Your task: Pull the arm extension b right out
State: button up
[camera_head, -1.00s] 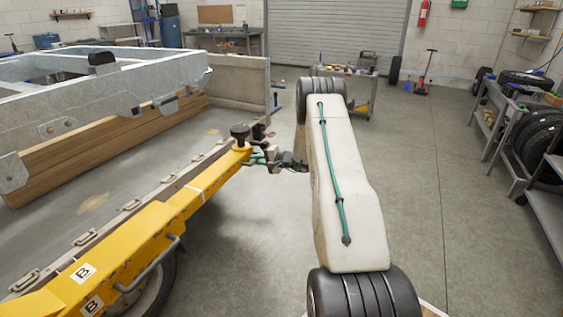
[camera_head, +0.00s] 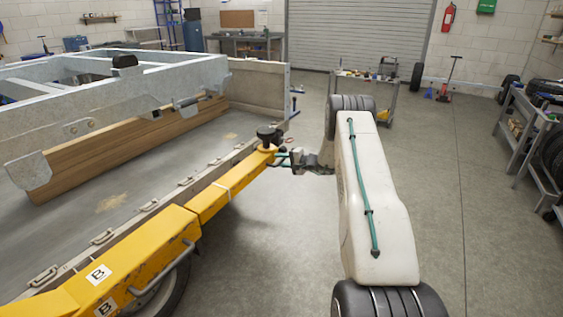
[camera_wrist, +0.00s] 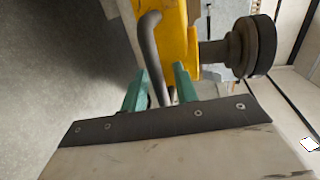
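The yellow arm extension b (camera_head: 235,182) reaches out of a thicker yellow sleeve marked B (camera_head: 135,240) along the trailer's near side. A black round knob (camera_head: 267,135) stands at its far end; in the wrist view the knob (camera_wrist: 252,46) is at upper right. A grey bent bar handle (camera_wrist: 152,55) hangs from the yellow end (camera_wrist: 178,40). My gripper (camera_head: 284,159) is at that end. In the wrist view its teal fingers (camera_wrist: 160,88) lie on both sides of the handle, with hardly any gap. The fingertips' contact is partly hidden.
The trailer bed (camera_head: 110,190) and a grey metal frame (camera_head: 120,95) are on the left. A wheel (camera_head: 160,295) is under the sleeve. Concrete floor (camera_head: 455,220) is clear on the right, up to a shelf rack (camera_head: 530,135). A cart (camera_head: 385,95) stands behind my arm.

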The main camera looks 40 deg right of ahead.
jog(key=v, duration=0.8)
jog(key=shift+w, duration=0.1)
dwell(0.3)
